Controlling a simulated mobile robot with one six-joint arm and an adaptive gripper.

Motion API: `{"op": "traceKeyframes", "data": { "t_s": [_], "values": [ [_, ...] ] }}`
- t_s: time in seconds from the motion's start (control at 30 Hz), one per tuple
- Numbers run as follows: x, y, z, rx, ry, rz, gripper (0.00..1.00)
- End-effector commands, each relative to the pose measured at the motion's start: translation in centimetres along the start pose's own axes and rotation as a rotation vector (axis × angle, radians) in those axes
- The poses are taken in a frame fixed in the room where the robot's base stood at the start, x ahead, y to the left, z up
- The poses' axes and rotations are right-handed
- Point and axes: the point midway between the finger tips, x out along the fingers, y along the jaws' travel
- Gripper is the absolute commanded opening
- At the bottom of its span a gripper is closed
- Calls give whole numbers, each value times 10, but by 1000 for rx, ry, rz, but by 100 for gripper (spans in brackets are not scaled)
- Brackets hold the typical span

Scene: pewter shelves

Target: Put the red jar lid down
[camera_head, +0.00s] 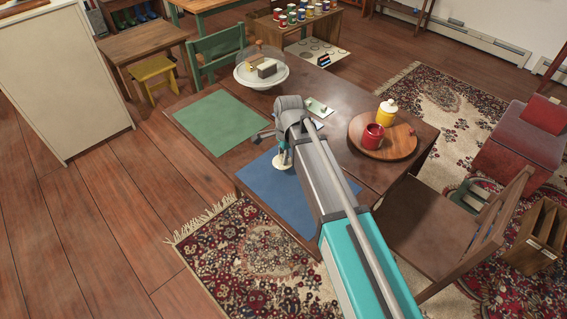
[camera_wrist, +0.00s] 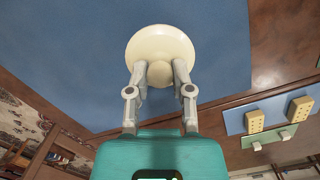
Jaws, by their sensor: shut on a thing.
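My gripper (camera_wrist: 159,76) is shut on the knob of a round cream lid (camera_wrist: 160,42). In the head view my gripper (camera_head: 283,149) and the cream lid (camera_head: 281,163) are over the blue mat (camera_head: 268,196). The lid's broad face is toward the mat; I cannot tell whether it touches. The blue mat also fills much of the wrist view (camera_wrist: 60,60). The red jar (camera_head: 373,137) stands with no lid seen on it, on a round wooden tray (camera_head: 394,150).
A yellow jar (camera_head: 386,112) shares the round tray. A green mat (camera_head: 222,121) lies left of the blue one, and a white dish (camera_head: 262,80) with a clear dome stands at the back. Small light blocks lie beyond my arm. A wooden chair (camera_head: 425,222) is at the right.

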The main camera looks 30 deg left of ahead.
Motion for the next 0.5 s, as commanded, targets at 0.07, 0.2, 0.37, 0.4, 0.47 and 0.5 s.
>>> {"op": "traceKeyframes", "data": {
  "t_s": [0.07, 0.2, 0.37, 0.4, 0.47, 0.5],
  "values": [
    [9, -6, -2, 0, 0, 0, 0],
    [22, -4, -3, 0, 0, 0, 0],
    [32, -4, -4, 0, 0, 0, 0],
    [34, -4, -4, 0, 0, 0, 0],
    [35, -4, -4, 0, 0, 0, 0],
    [35, -4, -4, 0, 0, 0, 0]
  ]
}}
